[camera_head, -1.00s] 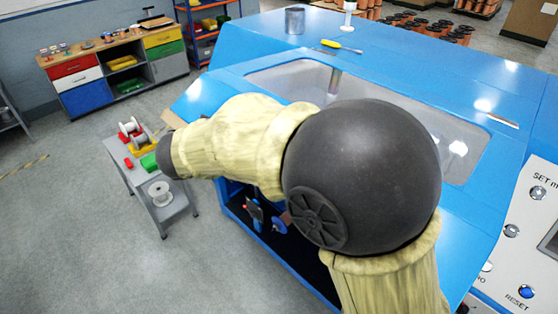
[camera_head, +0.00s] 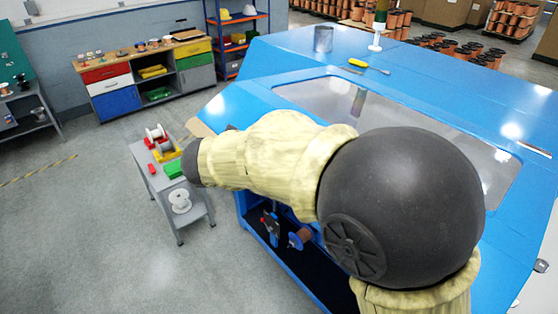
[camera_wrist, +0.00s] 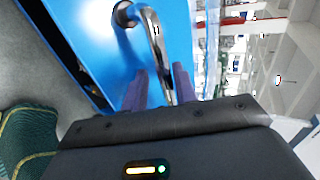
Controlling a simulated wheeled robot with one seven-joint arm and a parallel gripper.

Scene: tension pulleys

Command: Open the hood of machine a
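Machine a (camera_head: 285,52) is a large blue machine. Its hood (camera_head: 240,103) slopes at the front and has a long clear window (camera_head: 400,115). Below the hood's lower edge the front shows a dark opening with a spool and small parts. My arm covers much of the hood's front, so I cannot tell how far it is raised. In the wrist view a curved metal handle (camera_wrist: 155,42) stands on a blue panel. My gripper (camera_wrist: 161,84) has its two fingers apart, with the handle's near end between them and a gap beside it. The head view hides my gripper.
A grey side table (camera_head: 196,205) with spools and coloured blocks stands left of the machine. A screwdriver (camera_head: 357,63) and a metal cylinder (camera_head: 323,39) lie or stand on the machine's top. A drawer cabinet (camera_head: 112,104) is at the back wall. The floor at left is clear.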

